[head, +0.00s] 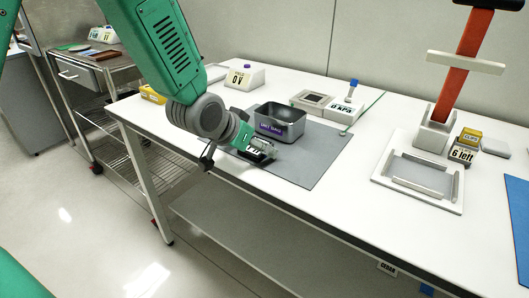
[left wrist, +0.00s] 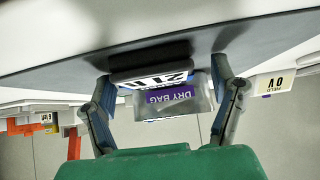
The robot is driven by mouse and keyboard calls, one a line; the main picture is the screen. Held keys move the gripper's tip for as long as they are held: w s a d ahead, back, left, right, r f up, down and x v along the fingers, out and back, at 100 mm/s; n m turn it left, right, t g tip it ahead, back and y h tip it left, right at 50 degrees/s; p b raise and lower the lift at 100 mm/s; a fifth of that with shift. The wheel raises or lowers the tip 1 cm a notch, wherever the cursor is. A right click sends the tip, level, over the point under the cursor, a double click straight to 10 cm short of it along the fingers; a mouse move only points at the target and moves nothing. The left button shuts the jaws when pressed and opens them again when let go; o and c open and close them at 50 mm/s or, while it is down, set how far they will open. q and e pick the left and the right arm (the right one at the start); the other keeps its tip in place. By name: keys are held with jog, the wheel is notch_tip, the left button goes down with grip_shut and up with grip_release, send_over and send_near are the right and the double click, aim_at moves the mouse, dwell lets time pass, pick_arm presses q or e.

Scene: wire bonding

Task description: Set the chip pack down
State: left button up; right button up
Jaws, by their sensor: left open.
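The chip pack (left wrist: 150,76) is a dark flat block with a white printed label, seen upside down in the left wrist view. It appears to rest on the grey mat (left wrist: 60,75). In the head view the pack (head: 254,151) is mostly hidden by my left gripper (head: 263,148), near the mat's front left edge. In the left wrist view, the fingers of my left gripper (left wrist: 163,74) are open, one on each side of the pack. Whether a finger touches it, I cannot tell. My right gripper is not in view.
A metal tin (head: 281,121) with a purple "DRY BAG" label stands just behind the pack. A "0 V" box (head: 244,77) and a "0 kPa" device (head: 342,108) stand farther back. A white frame (head: 418,187) lies at right. The mat's right part is clear.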

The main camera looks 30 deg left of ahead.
pick_arm(q)
jog(key=shift+w+f, duration=0.2)
jog(key=shift+f, duration=0.15)
jog(key=shift+s+d+r, duration=0.1)
jog(key=shift+d+r, duration=0.1)
jog(key=shift+r, duration=0.1)
jog(key=c, duration=1.4)
